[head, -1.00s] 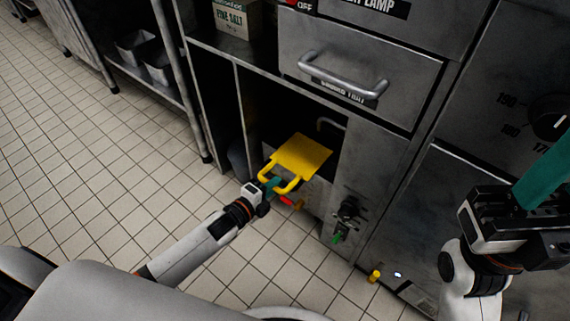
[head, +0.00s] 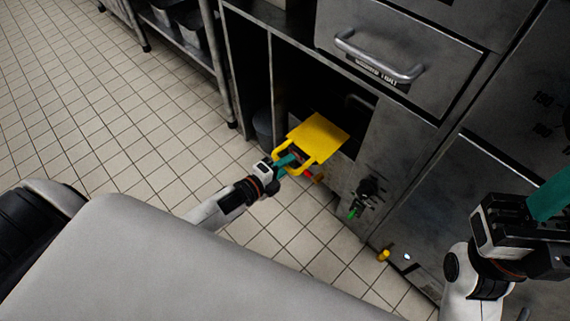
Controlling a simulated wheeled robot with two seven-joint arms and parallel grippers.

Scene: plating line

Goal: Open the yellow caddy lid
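The yellow caddy lid (head: 319,135) is a flat panel with a yellow loop handle on its near edge. It lies in the opening of a low metal compartment below the drawer. My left gripper (head: 291,161) is at the handle, its teal fingers at or inside the loop. Whether they grip the bar is too small to tell. The caddy body under the lid is mostly hidden. My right gripper (head: 545,200) is raised at the right edge, away from the lid, with a teal finger pointing up; its fingertips are partly out of frame.
A drawer with a metal handle (head: 378,62) is above the opening. A valve with a green tip (head: 362,198) and a red-handled fitting (head: 309,175) sit close to the lid. A small yellow object (head: 384,254) is near the cabinet foot. Tiled floor at the left is clear.

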